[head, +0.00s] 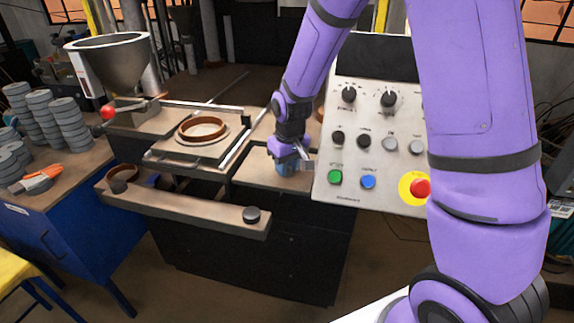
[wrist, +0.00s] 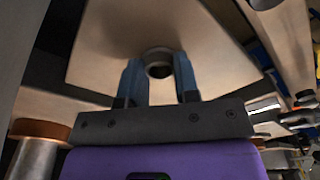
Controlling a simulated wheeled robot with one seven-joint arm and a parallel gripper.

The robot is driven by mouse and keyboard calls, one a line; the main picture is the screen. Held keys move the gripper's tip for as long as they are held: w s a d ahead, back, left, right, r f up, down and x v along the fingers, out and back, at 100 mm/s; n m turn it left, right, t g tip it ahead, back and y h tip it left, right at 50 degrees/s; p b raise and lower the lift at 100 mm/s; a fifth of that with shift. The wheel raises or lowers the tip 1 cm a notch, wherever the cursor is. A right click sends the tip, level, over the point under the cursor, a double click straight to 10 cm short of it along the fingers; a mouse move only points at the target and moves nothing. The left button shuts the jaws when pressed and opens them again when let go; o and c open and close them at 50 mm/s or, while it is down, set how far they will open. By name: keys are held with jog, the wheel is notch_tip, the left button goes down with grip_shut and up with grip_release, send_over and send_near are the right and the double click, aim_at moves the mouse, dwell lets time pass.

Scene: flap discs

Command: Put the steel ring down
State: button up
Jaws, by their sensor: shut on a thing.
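The steel ring (wrist: 158,50) is a small grey ring with a dark opening, seen between the blue fingers in the wrist view. My gripper (wrist: 158,64) is shut on it, one finger on each side. In the head view my gripper (head: 287,166) points down, low over the right part of the machine's tan top (head: 245,172). The ring is hidden there by the fingers. I cannot tell whether the ring touches the surface beneath it.
A control panel (head: 375,130) with knobs and buttons stands close right of my gripper. Stacks of grey discs (head: 72,125) stand far left.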

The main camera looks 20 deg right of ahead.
aim_at(290, 175)
jog(key=shift+f, duration=0.1)
jog(key=o, duration=0.9)
jog(key=r, duration=0.4)
jog(key=s+r, duration=0.1)
jog(key=r, duration=0.7)
jog(key=shift+s+d+r, duration=0.1)
jog(key=shift+s+r, duration=0.05)
